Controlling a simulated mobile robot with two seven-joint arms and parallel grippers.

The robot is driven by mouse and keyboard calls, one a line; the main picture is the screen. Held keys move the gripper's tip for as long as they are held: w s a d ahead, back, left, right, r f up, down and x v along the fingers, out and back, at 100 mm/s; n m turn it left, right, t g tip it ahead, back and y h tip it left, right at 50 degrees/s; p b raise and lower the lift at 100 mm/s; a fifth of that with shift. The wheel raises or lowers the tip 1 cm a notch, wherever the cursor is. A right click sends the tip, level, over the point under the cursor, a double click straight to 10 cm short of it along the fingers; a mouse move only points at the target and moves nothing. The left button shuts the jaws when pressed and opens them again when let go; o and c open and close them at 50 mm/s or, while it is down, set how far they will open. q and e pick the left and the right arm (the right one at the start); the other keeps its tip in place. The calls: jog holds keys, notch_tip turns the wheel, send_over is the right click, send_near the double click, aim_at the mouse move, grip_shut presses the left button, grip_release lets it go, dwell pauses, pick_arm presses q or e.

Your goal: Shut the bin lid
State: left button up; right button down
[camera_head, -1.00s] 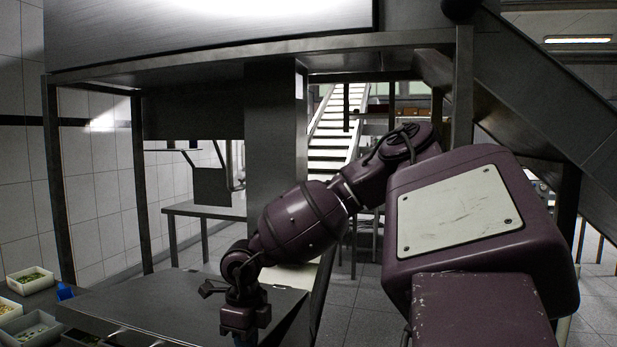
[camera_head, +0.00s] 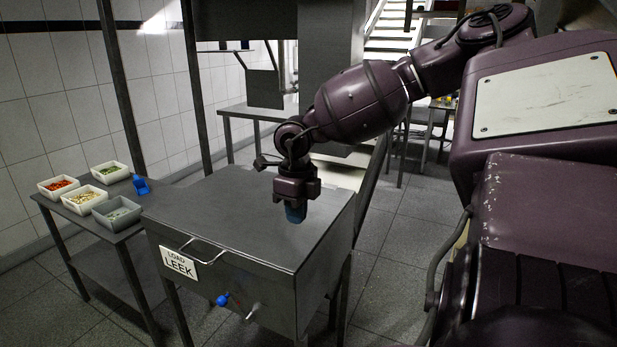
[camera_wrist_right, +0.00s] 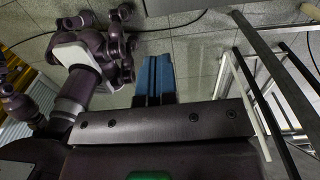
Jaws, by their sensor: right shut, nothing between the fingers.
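The bin (camera_head: 226,291) is a grey metal box on legs with a "LOAD LEEK" label (camera_head: 179,263) on its front. Its flat lid (camera_head: 225,212) lies level across the top, and I see no gap along the front edge. A bar handle (camera_head: 203,252) is at the front. My right gripper (camera_head: 295,212) points down over the right part of the lid, its blue fingertips together and empty. Whether they touch the lid is unclear. The fingers also show in the right wrist view (camera_wrist_right: 153,78). The left gripper is not seen in the head view.
A low side table (camera_head: 110,232) left of the bin holds several small food trays (camera_head: 84,199) and a blue object (camera_head: 141,185). A blue knob (camera_head: 222,300) sticks out at the bin's front. Open tiled floor (camera_head: 385,255) lies to the right.

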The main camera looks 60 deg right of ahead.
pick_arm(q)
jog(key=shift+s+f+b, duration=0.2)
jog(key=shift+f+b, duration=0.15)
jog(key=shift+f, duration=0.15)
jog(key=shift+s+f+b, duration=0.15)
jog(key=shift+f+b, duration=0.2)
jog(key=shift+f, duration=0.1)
pick_arm(e)
jog(key=a+r, duration=0.2)
jog(key=a, duration=0.7)
jog(key=shift+s+r, duration=0.35)
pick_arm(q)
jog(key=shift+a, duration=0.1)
pick_arm(e)
jog(key=shift+a, duration=0.1)
